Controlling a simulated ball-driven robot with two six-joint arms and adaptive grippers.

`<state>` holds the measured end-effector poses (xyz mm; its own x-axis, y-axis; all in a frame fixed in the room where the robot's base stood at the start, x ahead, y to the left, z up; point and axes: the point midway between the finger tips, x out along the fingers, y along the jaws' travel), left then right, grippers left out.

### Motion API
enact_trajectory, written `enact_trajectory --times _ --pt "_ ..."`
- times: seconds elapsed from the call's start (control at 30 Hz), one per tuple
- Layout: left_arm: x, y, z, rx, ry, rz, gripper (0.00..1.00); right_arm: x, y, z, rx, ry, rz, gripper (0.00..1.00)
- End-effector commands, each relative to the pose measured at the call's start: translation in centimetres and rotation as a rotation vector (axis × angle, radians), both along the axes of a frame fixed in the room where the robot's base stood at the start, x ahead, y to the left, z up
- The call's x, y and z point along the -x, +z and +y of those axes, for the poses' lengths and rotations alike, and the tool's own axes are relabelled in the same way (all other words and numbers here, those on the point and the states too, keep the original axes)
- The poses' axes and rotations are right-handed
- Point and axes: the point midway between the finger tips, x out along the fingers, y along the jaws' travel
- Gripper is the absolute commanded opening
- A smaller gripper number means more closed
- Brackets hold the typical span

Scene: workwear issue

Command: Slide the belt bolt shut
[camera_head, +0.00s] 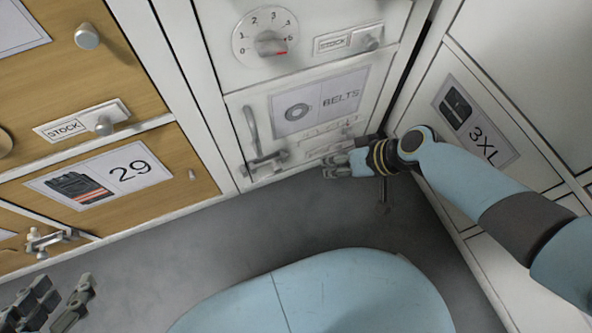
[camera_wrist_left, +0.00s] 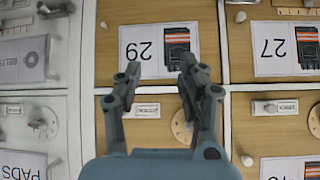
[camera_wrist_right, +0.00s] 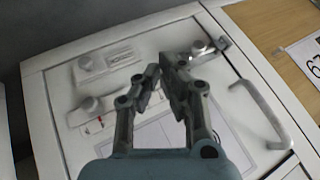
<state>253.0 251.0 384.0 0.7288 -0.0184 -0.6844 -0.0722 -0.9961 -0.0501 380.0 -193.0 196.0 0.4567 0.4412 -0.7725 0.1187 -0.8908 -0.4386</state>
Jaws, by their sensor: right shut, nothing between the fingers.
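The belt door (camera_head: 352,88), with its BELTS label, is closed or nearly so at the centre of the head view. Its metal bolt (camera_head: 266,162) sits low on the door's left side, below the handle (camera_head: 250,128). In the right wrist view the bolt (camera_wrist_right: 198,48) lies just beyond and right of the fingertips. I cannot tell how far its rod reaches into the keeper. My right gripper (camera_head: 328,168) is shut and empty, apart from the bolt and to its right. My left gripper (camera_head: 64,290) is open and empty, low at the left.
The wooden door marked 29 (camera_head: 155,160) stands left of the belt door, with another bolt (camera_head: 45,240) below it. A 3XL door (camera_head: 520,125) is at the right, behind my right arm. A STOCK slider (camera_head: 350,42) and a dial (camera_head: 268,40) are above. Grey floor is clear.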

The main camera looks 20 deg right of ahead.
Motion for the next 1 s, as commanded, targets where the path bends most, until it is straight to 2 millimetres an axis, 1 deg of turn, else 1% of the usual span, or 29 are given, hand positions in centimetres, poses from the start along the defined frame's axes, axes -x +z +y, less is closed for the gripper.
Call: enact_trajectory --times 0.03,0.17,0.2,0.3,0.4,0.47,0.6,0.9,1.0 --pt "0.5 -0.8 0.0 0.001 -0.002 -0.024 0.4 -0.1 -0.9 0.3 -0.001 -0.001 0.004 0.0" --pt "1.1 -1.3 -0.2 0.003 -0.01 -0.113 0.4 -0.8 -2.0 1.0 -0.001 -0.001 0.004 0.0" --pt "0.9 -1.1 -0.3 0.005 -0.014 -0.151 0.4 -1.0 -2.4 1.2 -0.001 -0.001 0.004 0.0" --pt "-0.9 0.5 -0.6 0.007 -0.027 -0.283 0.4 -1.6 -3.4 1.7 0.0 -0.001 0.004 0.0" --pt "-2.1 2.2 -0.9 0.01 -0.042 -0.407 0.4 -2.1 -4.3 2.2 -0.001 -0.001 0.004 0.0" --pt "-3.2 3.5 -1.0 0.009 -0.047 -0.454 0.4 -2.3 -4.2 2.3 -0.001 -0.001 0.002 0.0" --pt "-5.1 6.0 -1.2 0.009 -0.058 -0.565 0.4 -2.6 -4.7 2.6 0.0 -0.002 0.002 0.0" --pt "-8.1 11.7 -1.8 0.009 -0.086 -0.805 0.4 -3.3 -5.8 3.2 0.0 0.0 0.001 0.0" --pt "-8.7 13.2 -2.0 0.01 -0.095 -0.867 0.4 -3.5 -5.4 5.2 -0.003 -0.001 0.0 0.0"
